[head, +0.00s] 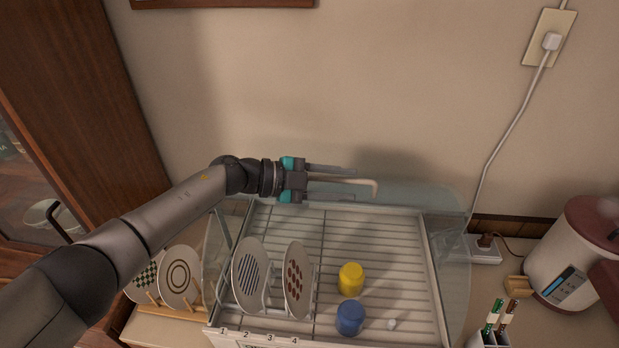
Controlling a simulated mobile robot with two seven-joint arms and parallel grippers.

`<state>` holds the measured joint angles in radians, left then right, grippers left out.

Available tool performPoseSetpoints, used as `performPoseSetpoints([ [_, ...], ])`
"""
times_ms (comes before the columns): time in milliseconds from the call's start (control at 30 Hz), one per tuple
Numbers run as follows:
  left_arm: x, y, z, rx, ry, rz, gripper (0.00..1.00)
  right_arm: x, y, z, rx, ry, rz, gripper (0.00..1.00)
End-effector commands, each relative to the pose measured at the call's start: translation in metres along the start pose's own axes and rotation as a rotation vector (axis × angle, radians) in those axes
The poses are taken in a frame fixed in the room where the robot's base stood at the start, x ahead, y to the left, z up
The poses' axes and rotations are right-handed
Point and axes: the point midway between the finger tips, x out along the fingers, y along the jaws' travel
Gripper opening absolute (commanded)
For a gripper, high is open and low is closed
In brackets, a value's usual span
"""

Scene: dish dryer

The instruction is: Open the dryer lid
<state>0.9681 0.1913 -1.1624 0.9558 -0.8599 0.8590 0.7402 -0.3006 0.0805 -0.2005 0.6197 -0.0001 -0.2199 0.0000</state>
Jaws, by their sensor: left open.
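The dish dryer (432,262) stands on the counter against the wall. Its clear lid (425,194) is raised at the back, and the wire rack inside shows from above. A cream, bent handle-like bar (360,183) is at the lid's upper edge. My left gripper (345,176) reaches in from the left at that edge, with its jaws open and the bar beside its fingers. I cannot tell whether they touch. The lid's see-through edges are hard to make out. My right gripper is not in view.
Inside the dryer stand a striped plate (250,275), a dotted plate (296,279), a yellow cup (351,279) and a blue cup (350,318). More plates (180,277) stand in a wooden rack at left.

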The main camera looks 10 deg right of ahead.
Motion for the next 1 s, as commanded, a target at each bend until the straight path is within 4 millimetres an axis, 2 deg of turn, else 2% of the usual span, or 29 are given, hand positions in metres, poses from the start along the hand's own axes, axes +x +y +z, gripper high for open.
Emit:
performPoseSetpoints([
  [700,-0.129,0.000,0.001,0.001,-0.003,-0.001,0.45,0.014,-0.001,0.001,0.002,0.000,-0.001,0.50],
  [833,-0.141,0.000,0.000,0.001,-0.001,-0.001,0.45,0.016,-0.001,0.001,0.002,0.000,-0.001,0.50],
  [1000,-0.146,0.000,-0.001,0.000,0.001,0.000,0.45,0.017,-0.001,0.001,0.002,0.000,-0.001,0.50],
])
